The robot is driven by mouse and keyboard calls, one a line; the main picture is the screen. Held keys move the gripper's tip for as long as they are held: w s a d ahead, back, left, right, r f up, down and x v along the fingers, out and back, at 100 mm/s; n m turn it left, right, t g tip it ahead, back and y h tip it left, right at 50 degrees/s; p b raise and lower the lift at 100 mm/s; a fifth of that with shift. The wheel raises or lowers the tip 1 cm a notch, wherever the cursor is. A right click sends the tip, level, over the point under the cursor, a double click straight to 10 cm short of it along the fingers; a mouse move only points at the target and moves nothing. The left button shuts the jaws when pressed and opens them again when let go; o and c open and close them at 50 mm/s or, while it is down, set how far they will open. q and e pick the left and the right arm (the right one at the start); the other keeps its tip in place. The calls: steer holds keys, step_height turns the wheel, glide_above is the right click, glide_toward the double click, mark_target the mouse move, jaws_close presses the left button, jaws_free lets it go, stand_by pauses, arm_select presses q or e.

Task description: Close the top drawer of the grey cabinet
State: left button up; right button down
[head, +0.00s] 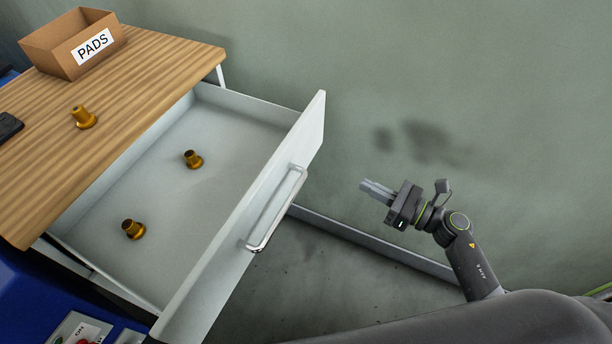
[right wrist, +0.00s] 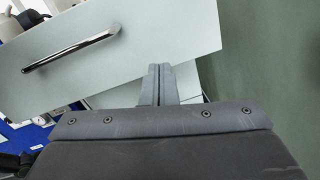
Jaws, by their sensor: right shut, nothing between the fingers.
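The top drawer (head: 215,120) of the grey cabinet is pulled well out in the head view. Its light grey front panel (head: 312,125) carries a chrome bar handle (head: 275,210). Two brass nozzles, a farther one (head: 193,160) and a nearer one (head: 133,229), stand in the drawer. My right gripper (head: 376,190) is shut and empty, to the right of the drawer front and apart from it. In the right wrist view the shut fingers (right wrist: 158,84) point towards the front panel (right wrist: 150,30), with the handle (right wrist: 72,50) to their left. My left gripper is not in view.
The cabinet's wooden top (head: 140,75) holds a cardboard box (head: 75,50) marked PADS, another brass nozzle (head: 83,117) and a black object (head: 9,126). A blue unit with a switch box (head: 80,330) stands at the lower left. A green wall (head: 450,90) is behind my right gripper.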

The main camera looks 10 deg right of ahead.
steer(key=a+n+g+y, duration=0.1)
steer(key=a+n+g, duration=0.1)
steer(key=n, duration=0.2)
steer(key=p, duration=0.2)
glide_toward(297, 163)
steer(key=a, duration=0.1)
steer(key=p+x, duration=0.1)
steer(key=x, duration=0.4)
steer(key=shift+w, duration=0.3)
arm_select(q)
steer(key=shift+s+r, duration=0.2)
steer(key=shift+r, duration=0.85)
arm_select(e)
steer(key=shift+w+a, duration=0.2)
steer(key=shift+a, duration=0.1)
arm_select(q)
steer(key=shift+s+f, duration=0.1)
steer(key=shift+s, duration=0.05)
arm_select(e)
steer(key=shift+f, duration=0.1)
